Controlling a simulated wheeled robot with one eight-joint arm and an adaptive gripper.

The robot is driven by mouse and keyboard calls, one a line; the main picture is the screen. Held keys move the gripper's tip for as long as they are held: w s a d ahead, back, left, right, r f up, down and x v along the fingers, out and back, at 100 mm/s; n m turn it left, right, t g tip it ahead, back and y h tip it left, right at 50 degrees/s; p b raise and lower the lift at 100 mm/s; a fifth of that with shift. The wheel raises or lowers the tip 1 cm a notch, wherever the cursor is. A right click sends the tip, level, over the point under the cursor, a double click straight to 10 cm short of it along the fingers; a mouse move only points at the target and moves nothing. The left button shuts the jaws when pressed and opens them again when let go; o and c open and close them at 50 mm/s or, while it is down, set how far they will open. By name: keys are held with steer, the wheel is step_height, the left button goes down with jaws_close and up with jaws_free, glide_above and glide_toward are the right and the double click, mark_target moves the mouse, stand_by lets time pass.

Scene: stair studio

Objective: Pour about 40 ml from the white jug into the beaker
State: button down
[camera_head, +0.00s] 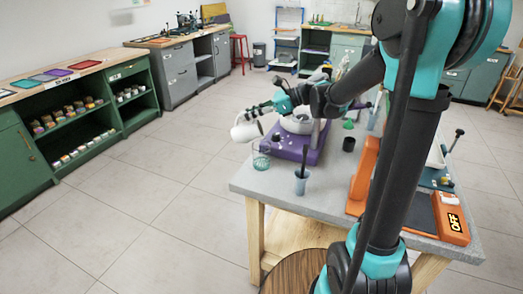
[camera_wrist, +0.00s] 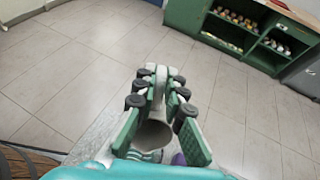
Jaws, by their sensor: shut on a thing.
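The white jug (camera_head: 246,131) is held in the air near the table's left corner in the head view. It looks tilted; its contents cannot be seen. My gripper (camera_head: 264,108) is shut on it at its upper right side. In the wrist view my gripper's green fingers (camera_wrist: 160,92) close around a pale part of the jug (camera_wrist: 154,135). The clear, greenish beaker (camera_head: 261,161) stands on the table below and slightly right of the jug. I cannot tell its liquid level, nor whether any stream is falling.
A purple device (camera_head: 295,148) with a pale round top stands right of the beaker. A blue-grey cup (camera_head: 301,184) holding a dark stick is nearer me. A black cup (camera_head: 348,144) and an orange device (camera_head: 452,219) are further right. The grey tabletop (camera_head: 270,185) is clear at the front left.

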steer(key=shift+s+a, duration=0.2)
steer(key=shift+a, duration=0.2)
steer(key=shift+a+p, duration=0.1)
steer(key=shift+p, duration=0.25)
steer(key=shift+a, duration=0.35)
steer(key=shift+w+d+f+y+p, duration=0.1)
steer(key=shift+d+f+y+p, duration=0.25)
steer(key=shift+y+p, duration=0.85)
stand_by(0.6)
steer(key=shift+a+h, duration=0.1)
steer(key=shift+h, duration=0.2)
